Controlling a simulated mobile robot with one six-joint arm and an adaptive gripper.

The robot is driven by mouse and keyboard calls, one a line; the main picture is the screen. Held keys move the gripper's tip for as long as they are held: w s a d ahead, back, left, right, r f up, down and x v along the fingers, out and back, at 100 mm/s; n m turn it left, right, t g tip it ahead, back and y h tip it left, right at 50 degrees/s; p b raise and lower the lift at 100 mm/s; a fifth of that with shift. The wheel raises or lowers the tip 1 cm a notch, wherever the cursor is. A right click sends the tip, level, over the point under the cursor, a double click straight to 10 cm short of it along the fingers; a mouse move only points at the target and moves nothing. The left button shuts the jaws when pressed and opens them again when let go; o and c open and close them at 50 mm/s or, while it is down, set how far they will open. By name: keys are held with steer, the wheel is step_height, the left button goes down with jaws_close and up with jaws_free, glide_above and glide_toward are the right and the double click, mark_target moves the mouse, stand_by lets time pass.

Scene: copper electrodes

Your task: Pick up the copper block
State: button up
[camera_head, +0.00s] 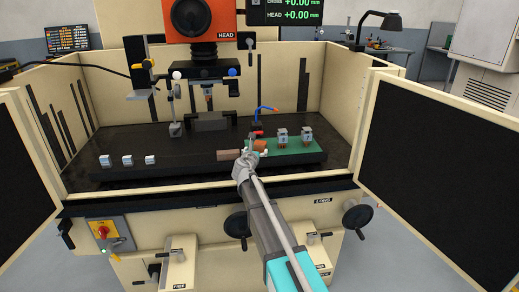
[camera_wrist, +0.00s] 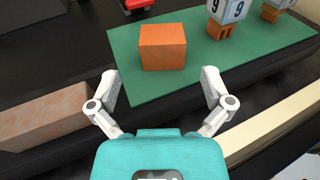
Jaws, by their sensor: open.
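The copper block (camera_wrist: 162,47) is an orange-brown cuboid lying on a green mat (camera_wrist: 130,72) in the wrist view. In the head view the copper block (camera_head: 260,146) shows near the left end of the mat, partly behind my gripper (camera_head: 245,158). In the wrist view my gripper (camera_wrist: 162,90) is open, with its two fingers spread wide. The block is ahead of the fingertips, between their lines, and not touched by them. Nothing is between the fingers.
A pinkish-brown bar (camera_wrist: 45,118) lies left of my gripper. Copper electrodes with numbered white holders (camera_head: 282,135) stand on the mat's right part. A red object (camera_wrist: 138,4) sits behind the block. Three small white-blue cubes (camera_head: 127,160) stand at the left. The machine head (camera_head: 208,85) hangs above the dark table.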

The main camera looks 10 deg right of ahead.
mark_target(259, 146)
steer(key=shift+w+d+f, duration=0.1)
steer(key=shift+w+d, duration=0.2)
steer(key=shift+w, duration=0.3)
steer(key=shift+w, duration=0.1)
steer(key=shift+b+x, duration=0.4)
steer(key=shift+x, duration=2.2)
steer(key=shift+c, duration=0.3)
steer(key=c, duration=1.2)
